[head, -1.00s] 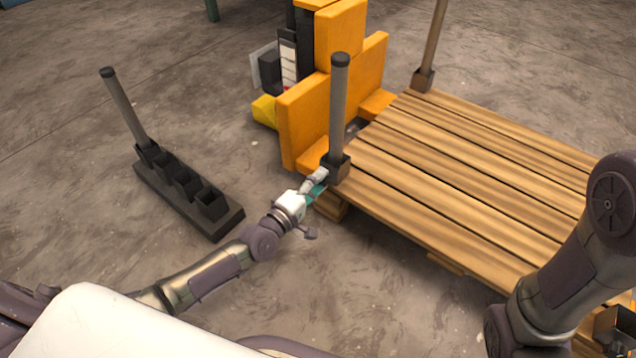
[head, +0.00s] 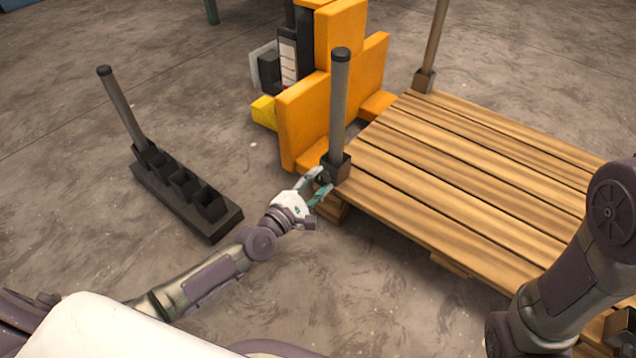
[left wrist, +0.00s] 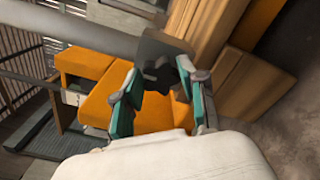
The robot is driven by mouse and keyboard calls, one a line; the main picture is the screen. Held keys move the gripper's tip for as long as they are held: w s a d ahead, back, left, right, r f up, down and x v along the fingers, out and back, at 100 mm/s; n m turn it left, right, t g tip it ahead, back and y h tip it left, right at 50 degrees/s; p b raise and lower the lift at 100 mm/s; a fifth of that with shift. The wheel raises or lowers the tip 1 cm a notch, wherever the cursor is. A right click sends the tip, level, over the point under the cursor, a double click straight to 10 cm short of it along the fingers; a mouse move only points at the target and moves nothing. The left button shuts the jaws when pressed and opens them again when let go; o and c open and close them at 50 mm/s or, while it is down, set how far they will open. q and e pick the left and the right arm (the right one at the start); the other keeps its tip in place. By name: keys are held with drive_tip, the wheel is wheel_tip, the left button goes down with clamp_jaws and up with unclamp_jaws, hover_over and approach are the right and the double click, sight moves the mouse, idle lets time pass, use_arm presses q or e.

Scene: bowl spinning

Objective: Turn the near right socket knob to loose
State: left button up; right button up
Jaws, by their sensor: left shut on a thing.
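A dark socket (head: 337,170) sits on the pallet corner nearest my left gripper, with a grey upright post (head: 339,105) in it. My left gripper (head: 321,182) is at the outer face of this socket. In the left wrist view the socket (left wrist: 165,45) is straight ahead, and the teal-padded fingers are on both sides of its dark knob (left wrist: 157,72), shut on it. The knob is mostly hidden in the head view. My right gripper is out of view.
The wooden pallet (head: 470,170) fills the right side. An orange machine (head: 305,120) stands close behind the gripped socket. A dark rack (head: 180,195) with several slots and one post (head: 121,105) stands on the floor at left. Floor between rack and pallet is clear.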

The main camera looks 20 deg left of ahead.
use_arm(q)
drive_tip(key=shift+f, duration=0.1)
idle(0.4)
drive_tip(key=o, duration=1.1)
drive_tip(key=shift+o, duration=0.2)
drive_tip(key=shift+s, duration=0.15)
drive_tip(key=v, duration=1.1)
drive_tip(key=shift+s+a, duration=0.15)
drive_tip(key=shift+s, duration=0.25)
